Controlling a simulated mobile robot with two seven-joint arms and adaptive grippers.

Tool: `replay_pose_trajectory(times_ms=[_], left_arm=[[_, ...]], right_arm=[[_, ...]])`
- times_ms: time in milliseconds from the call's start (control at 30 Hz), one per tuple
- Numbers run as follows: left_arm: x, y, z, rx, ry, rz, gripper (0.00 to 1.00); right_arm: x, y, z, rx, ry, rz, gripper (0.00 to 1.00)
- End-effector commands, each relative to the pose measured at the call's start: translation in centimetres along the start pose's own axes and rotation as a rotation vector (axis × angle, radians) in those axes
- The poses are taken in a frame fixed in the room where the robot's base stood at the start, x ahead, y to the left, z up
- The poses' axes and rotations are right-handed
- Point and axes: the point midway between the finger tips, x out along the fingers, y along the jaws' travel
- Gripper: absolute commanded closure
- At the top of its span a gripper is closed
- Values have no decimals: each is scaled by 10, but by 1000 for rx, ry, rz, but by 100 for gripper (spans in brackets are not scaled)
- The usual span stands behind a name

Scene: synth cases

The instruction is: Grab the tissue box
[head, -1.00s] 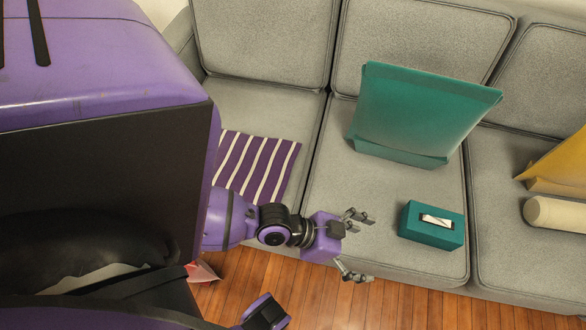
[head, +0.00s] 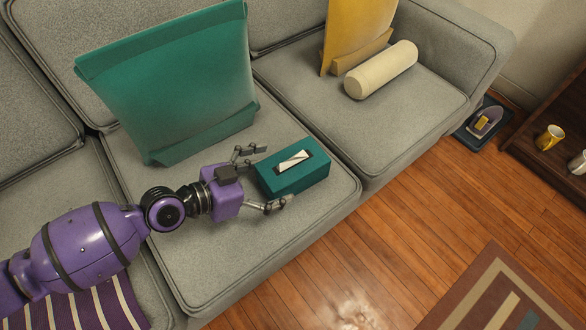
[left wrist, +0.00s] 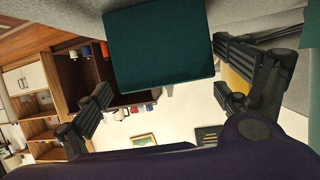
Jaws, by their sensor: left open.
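The teal tissue box (head: 306,178) sits on the grey sofa's middle cushion, near its front edge, with a white tissue in the slot on top. My left gripper (head: 264,178) is open, its two fingers pointing at the near end of the box. The fingertips are at or just beside that end; I cannot tell whether they touch it. In the left wrist view the box (left wrist: 161,48) fills the upper middle, between the open fingers of the left gripper (left wrist: 160,70). My right gripper is not in view.
A large teal cushion (head: 165,80) stands behind the left gripper. A cream bolster (head: 381,70) and a yellow cushion (head: 355,30) are on the right seat. The wooden floor (head: 400,190) is in front. A shelf with mugs (head: 549,138) is at the right.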

Motion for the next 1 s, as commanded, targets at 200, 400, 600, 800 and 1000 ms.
replay_pose_trajectory(times_ms=[200, 400, 600, 800, 1000], left_arm=[[31, -7, 4, -2, 1, 0, 8], [51, -8, 4, 0, 0, -1, 8], [52, -7, 4, 0, -1, 0, 8], [52, -7, 4, 0, -1, 0, 29], [52, -7, 4, -1, -1, 0, 55]], right_arm=[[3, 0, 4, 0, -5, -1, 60], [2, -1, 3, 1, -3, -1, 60], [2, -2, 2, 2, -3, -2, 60], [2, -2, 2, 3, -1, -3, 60], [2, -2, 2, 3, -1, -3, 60]])
